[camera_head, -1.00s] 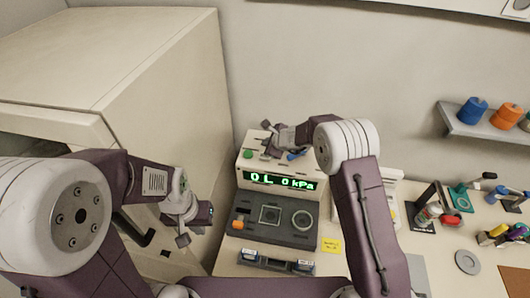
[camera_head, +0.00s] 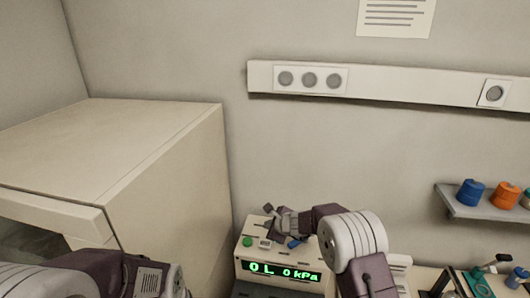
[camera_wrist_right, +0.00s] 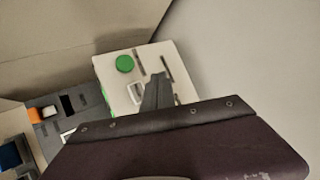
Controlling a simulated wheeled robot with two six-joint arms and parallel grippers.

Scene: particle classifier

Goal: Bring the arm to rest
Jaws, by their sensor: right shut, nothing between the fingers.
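My right gripper (camera_head: 272,222) is shut and empty. It is over the top of the cream particle classifier (camera_head: 249,232), which has a green button and a lit display (camera_head: 281,272) reading "0L 0kPa". I cannot tell if the gripper touches the box. In the right wrist view, the dark finger (camera_wrist_right: 157,92) stands out before the classifier's cream top (camera_wrist_right: 118,84), with the green button (camera_wrist_right: 124,64) beside it. My left arm shows only at the bottom left of the head view; its gripper is out of frame.
A large cream cabinet (camera_head: 150,150) stands at the left. A wall shelf (camera_head: 480,206) at the right holds a blue spool (camera_head: 471,193) and an orange spool (camera_head: 505,195). A socket rail (camera_head: 410,88) runs along the wall. Small tools lie at the lower right.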

